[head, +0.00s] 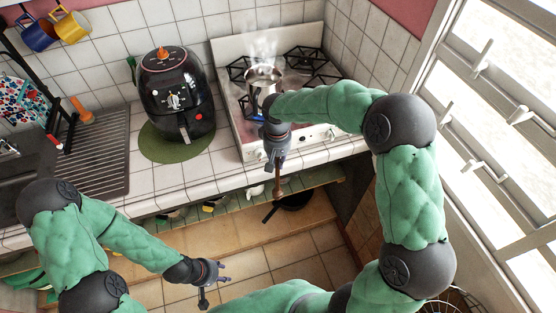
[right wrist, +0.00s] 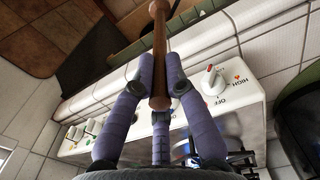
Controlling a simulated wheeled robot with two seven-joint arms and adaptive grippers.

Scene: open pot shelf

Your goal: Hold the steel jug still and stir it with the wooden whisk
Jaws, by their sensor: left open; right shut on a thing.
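The steel jug (head: 262,76) stands on the stove at the back, with steam rising above it. My right gripper (head: 277,158) is in front of the stove's front edge, apart from the jug. It is shut on the wooden whisk (head: 277,182), whose brown shaft hangs below the fingers. In the right wrist view the whisk's handle (right wrist: 159,40) runs up between the purple fingers of my right gripper (right wrist: 153,90). The whisk's head cannot be made out. My left gripper (head: 213,281) is open and empty, low in front of the counter, far from the jug.
The gas stove (head: 236,106) has black grates and front knobs. A black air fryer (head: 176,92) stands on a green mat (head: 152,147) left of it. A dark pan (head: 292,200) is on the shelf under the counter. A window (head: 490,90) borders the right side.

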